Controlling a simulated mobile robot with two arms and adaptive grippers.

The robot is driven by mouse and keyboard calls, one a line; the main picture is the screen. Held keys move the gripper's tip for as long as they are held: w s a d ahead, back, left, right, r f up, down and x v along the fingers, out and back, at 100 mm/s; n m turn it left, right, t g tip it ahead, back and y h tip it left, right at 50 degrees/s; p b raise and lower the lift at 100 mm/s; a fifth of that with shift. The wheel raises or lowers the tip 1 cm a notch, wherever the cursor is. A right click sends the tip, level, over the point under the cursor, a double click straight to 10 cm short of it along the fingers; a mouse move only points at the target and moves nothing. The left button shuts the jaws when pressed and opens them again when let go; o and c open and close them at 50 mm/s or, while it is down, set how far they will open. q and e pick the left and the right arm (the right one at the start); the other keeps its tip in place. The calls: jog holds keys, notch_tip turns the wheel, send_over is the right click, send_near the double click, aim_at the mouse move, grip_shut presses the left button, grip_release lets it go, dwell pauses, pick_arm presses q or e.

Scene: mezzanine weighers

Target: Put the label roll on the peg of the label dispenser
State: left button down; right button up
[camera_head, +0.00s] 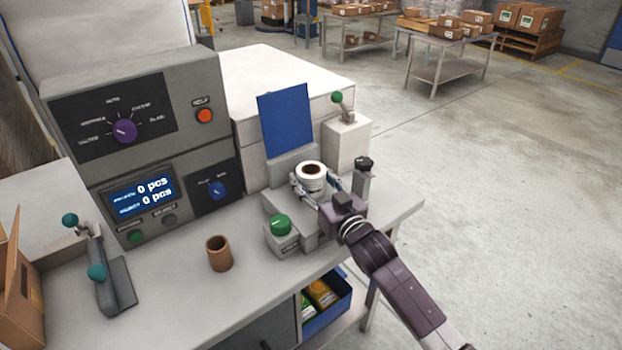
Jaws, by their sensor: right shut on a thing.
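The label roll (311,178) is white with a brown core and sits upright, hole facing up, above a grey machine (283,239) on the bench. My right gripper (311,186) reaches in from the lower right and is shut on the roll, one finger on each side. I take this machine, with its green button and blue panel (285,124), for the label dispenser, but cannot be sure. No peg shows; the roll and gripper hide what is under them. I cannot tell whether the roll touches the machine. My left gripper is not in view.
A brown hollow cylinder (219,254) stands on the bench (185,306) left of the machine. A control console (150,130) stands behind. A teal-knobbed lever device (112,285) and cardboard box (20,285) are at left. A black-knobbed post (362,182) stands close right of the roll.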

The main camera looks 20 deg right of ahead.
jog(key=shift+f, duration=0.1)
jog(key=o, duration=0.8)
jog(key=shift+f, duration=0.15)
jog(key=o, duration=0.5)
jog(key=shift+c, duration=0.2)
jog(key=shift+r, duration=0.3)
jog(key=s, duration=0.3)
jog(key=s+d, duration=0.1)
jog(key=s, duration=0.3)
jog(key=s+d+b, duration=0.1)
jog(key=s, duration=0.2)
jog(key=shift+s+f, duration=0.15)
jog(key=shift+s, duration=0.05)
jog(key=shift+s+d, duration=0.1)
jog(key=shift+s, duration=0.65)
